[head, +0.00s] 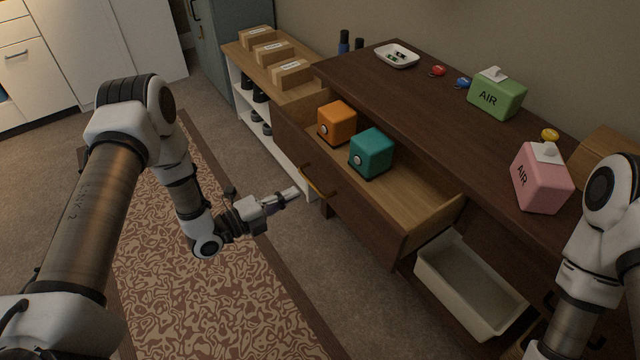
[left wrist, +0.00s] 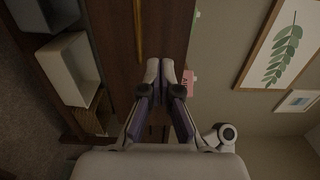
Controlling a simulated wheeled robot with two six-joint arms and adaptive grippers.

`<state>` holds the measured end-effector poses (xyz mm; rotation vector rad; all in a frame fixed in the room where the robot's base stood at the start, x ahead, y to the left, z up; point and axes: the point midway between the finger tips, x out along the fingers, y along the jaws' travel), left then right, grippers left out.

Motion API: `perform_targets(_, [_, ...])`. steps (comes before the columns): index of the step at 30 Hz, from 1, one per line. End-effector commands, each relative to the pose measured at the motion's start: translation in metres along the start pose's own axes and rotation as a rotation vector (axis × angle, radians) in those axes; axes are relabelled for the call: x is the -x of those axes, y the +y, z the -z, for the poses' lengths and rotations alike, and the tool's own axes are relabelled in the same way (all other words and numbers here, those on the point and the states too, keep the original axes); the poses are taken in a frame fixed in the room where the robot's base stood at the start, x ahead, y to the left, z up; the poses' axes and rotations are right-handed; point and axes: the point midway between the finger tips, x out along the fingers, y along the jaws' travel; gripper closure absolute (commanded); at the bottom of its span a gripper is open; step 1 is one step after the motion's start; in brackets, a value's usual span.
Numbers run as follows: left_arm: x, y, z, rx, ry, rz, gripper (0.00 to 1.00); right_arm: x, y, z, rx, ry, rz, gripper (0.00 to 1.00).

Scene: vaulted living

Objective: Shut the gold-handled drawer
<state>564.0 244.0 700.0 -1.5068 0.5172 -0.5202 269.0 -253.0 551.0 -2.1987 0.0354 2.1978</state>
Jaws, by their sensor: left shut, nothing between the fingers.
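The gold-handled drawer (head: 370,208) is pulled out from the dark wood cabinet (head: 440,110). It holds an orange box (head: 337,122) and a teal box (head: 371,153). Its gold handle (head: 318,182) is on the drawer front, and a gold bar, the handle, shows in the left wrist view (left wrist: 138,30). My left gripper (head: 294,194) is shut and empty, just left of the handle in the head view. Its fingertips also show in the left wrist view (left wrist: 160,68), pointing at the dark wood. I cannot tell whether they touch it. My right gripper is out of view.
A cream bin (head: 470,283) sits below the drawer at the right. On the cabinet top are a white dish (head: 397,55), a green tissue box (head: 496,94) and a pink one (head: 541,178). A low white shelf (head: 245,95) stands left. Patterned rug (head: 200,290) covers open floor.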

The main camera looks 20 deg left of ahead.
Motion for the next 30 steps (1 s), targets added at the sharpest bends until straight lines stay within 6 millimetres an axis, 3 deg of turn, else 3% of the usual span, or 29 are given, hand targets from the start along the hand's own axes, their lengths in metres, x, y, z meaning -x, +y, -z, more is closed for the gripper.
perform_targets(6, [-0.049,0.001,0.002,-0.002,0.005,0.001,1.00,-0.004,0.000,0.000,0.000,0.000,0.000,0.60])
perform_targets(12, [-0.078,0.001,0.001,0.000,0.001,0.000,1.00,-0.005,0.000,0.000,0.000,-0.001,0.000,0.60])
perform_targets(30, [-0.090,0.002,0.000,0.001,0.000,-0.001,1.00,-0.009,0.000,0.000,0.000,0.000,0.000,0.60])
